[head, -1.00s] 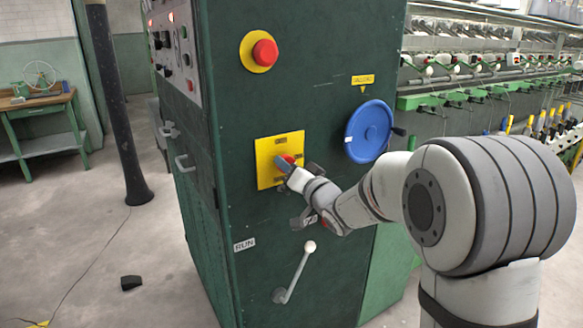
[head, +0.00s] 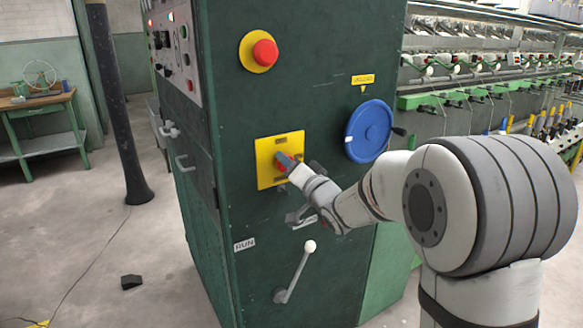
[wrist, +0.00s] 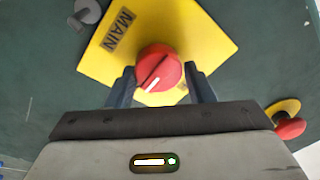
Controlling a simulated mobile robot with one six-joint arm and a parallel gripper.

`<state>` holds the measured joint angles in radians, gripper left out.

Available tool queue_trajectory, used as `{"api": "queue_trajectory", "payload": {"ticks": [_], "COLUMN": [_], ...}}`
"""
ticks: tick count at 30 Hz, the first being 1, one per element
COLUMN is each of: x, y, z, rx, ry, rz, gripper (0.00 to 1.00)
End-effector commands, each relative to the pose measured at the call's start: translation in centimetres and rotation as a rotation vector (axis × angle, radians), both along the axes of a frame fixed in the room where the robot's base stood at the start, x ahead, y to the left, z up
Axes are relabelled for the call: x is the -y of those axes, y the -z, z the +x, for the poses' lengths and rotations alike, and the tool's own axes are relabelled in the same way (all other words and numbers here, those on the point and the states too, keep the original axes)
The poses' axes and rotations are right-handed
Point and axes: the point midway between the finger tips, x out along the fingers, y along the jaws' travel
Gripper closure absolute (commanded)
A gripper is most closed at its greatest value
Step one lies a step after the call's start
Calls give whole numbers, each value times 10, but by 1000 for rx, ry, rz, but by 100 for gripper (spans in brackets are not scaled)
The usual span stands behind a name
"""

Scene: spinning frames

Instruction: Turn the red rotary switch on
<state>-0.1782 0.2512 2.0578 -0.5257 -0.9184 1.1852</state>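The red rotary switch (wrist: 158,66) is a round red knob with a white mark, on a yellow plate (head: 266,164) on the green cabinet. In the wrist view the plate (wrist: 213,38) carries a MAIN label, and the knob's white mark points to the lower left. My gripper (head: 289,163) is at the plate and hides most of the knob in the head view. In the wrist view my gripper (wrist: 160,74) is open, with one dark finger on each side of the knob. A small gap shows between each finger and the knob.
A red push button (head: 265,53) on a yellow disc sits above the plate. A blue handwheel (head: 368,131) is to the right, near my arm. A lever with a white ball (head: 295,272) is below. A dark block (head: 131,282) lies on the floor at left.

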Motion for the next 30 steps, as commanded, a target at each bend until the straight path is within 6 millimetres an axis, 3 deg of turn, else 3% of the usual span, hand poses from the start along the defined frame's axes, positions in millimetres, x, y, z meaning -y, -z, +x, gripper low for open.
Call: {"api": "queue_trajectory", "payload": {"ticks": [6,14,30], "x": [-1,1,42], "y": [3,5,11], "z": [-1,-3,-62], "rx": [-5,-7,-5], "ry": [-2,-2,-1], "rz": [-3,-6,-4], "gripper": [36,36,36]}}
